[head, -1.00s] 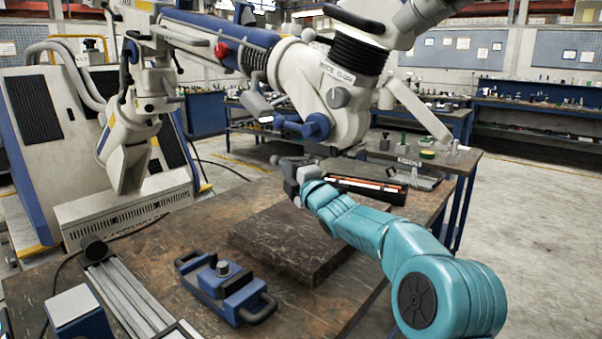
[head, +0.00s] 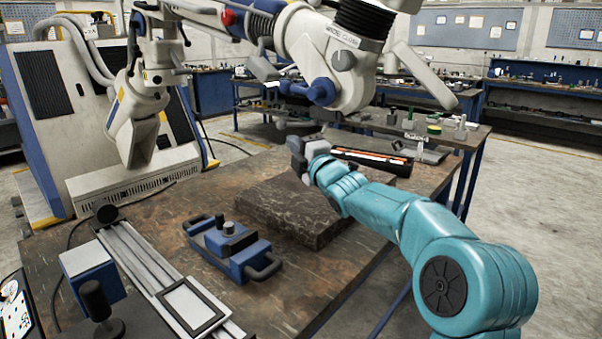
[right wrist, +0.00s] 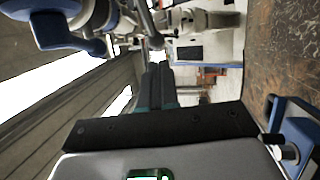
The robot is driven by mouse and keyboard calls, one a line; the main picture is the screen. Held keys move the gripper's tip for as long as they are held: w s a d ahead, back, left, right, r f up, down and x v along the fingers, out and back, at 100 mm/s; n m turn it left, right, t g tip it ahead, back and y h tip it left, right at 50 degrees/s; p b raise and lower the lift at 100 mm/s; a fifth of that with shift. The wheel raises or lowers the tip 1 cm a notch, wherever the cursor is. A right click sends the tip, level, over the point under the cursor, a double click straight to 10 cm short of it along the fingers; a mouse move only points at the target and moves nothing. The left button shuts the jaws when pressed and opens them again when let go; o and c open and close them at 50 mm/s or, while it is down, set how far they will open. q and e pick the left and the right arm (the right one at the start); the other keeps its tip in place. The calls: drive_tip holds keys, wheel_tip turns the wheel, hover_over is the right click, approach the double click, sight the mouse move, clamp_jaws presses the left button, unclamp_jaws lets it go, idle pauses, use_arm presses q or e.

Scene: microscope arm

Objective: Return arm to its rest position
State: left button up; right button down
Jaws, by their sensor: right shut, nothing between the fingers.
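The microscope arm (head: 275,28) is white and blue and hangs over the far part of the table. Its head (head: 335,60) ends above the dark stone slab, with blue knobs and eyepieces low on it. My right gripper (head: 285,130) is just below the microscope head, in front of its lower parts; the fingertips are hard to make out there. In the right wrist view the dark fingers (right wrist: 160,85) lie together, shut and empty, with the blue and white microscope part (right wrist: 75,22) at upper left. My left gripper is not in view.
The dark stone slab (head: 275,210) lies on the brown table (head: 165,215). A blue clamp-like fixture (head: 228,245) and a metal rail (head: 150,265) are nearer. A white cabinet (head: 50,100) stands at left. Floor is clear at right.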

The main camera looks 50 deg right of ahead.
drive_tip(key=s+a+f+b, duration=0.1)
drive_tip(key=s+a+b, duration=0.1)
drive_tip(key=s+a, duration=0.3)
drive_tip(key=shift+v, duration=0.8)
drive_tip(key=shift+a, duration=0.15)
drive_tip(key=shift+s+a, duration=0.1)
